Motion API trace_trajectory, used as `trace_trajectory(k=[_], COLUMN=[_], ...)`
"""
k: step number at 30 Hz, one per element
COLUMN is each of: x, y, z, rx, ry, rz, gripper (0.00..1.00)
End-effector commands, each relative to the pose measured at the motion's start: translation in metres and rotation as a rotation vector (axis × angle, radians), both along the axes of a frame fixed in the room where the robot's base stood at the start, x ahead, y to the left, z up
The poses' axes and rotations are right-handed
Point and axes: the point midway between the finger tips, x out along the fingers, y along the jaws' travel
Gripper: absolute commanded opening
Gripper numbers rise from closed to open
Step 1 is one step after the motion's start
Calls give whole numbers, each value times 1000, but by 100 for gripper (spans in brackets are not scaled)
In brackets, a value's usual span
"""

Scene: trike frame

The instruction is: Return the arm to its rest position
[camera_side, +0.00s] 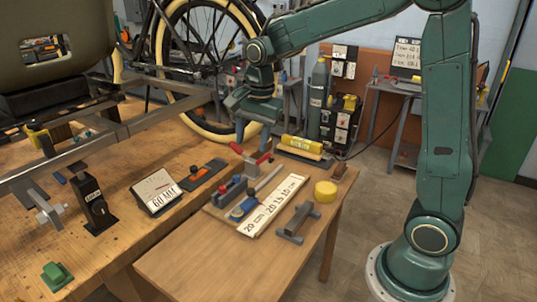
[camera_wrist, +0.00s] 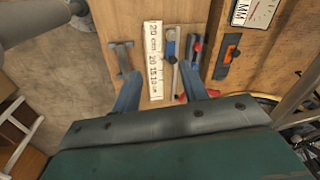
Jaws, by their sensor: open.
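My gripper (camera_side: 252,138) hangs over the far end of the small wooden table (camera_side: 190,262), pointing down. It also shows in the wrist view (camera_wrist: 163,88), where its two blue-grey fingers are spread apart with nothing held between them. Below and between the fingers lie a white scale board (camera_wrist: 154,55) and a slim metal tool with a blue part (camera_wrist: 171,48). A red-handled part (camera_side: 250,160) sits close under the fingertips in the side view. I cannot tell the exact gap to it.
A dial gauge (camera_side: 157,190) stands on the bench at left. A bicycle wheel (camera_side: 165,60) rises behind my gripper. Floor shows at right (camera_side: 400,200).

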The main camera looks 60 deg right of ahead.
Motion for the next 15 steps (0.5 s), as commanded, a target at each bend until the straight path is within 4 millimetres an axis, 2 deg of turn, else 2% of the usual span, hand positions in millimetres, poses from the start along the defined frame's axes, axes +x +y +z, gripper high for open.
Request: trace_trajectory(k=[6,15], x=[-43,-103], y=[11,23], z=[31,55], rx=[-53,-145], ry=[-58,-129], rz=[245,579], gripper=[44,44])
